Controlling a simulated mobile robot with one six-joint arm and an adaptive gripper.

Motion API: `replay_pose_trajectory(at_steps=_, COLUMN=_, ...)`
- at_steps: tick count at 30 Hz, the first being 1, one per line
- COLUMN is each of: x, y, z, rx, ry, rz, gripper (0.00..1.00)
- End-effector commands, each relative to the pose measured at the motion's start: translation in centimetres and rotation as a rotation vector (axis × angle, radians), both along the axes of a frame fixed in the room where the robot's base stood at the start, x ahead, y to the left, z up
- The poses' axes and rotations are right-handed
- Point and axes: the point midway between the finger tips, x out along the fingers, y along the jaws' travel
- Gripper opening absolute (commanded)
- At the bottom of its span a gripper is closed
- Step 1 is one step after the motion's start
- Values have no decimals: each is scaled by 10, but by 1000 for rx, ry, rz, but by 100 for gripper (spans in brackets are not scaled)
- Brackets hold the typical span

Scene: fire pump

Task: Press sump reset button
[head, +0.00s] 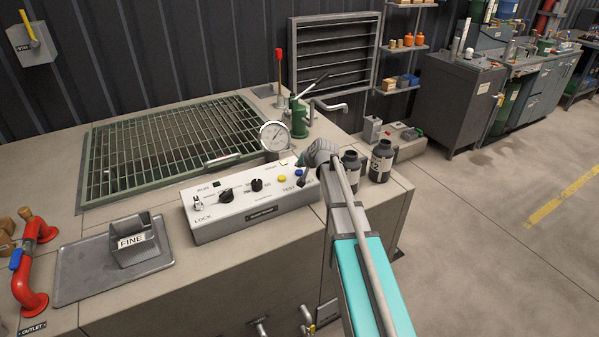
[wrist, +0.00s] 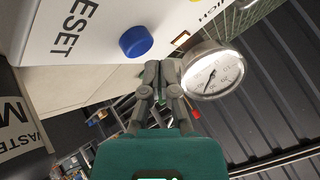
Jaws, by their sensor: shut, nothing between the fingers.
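The white control box (head: 240,214) sits on the bench top, with knobs, a yellow button (head: 282,178) and labels on its sloped face. In the wrist view a round blue button (wrist: 136,41) stands out from the white panel beside the word RESET (wrist: 75,28). It also shows small in the head view (head: 298,172). My gripper (wrist: 160,65) is shut and empty, its tips together just below and right of the blue button in the wrist view. A gap shows between tips and button. In the head view my gripper (head: 303,182) is over the box's right end.
A round gauge (head: 274,136) and a green hand pump (head: 299,118) stand behind the box. Two dark bottles (head: 381,160) stand right of my arm. A FINE bin (head: 136,241) on a tray and a red outlet pipe (head: 30,270) are at left.

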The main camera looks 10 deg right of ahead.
Motion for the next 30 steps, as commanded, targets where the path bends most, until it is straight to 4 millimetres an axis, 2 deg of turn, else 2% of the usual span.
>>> replay_pose_trajectory(at_steps=30, x=0, y=0, z=-8, rx=0, ry=0, rz=0, gripper=0)
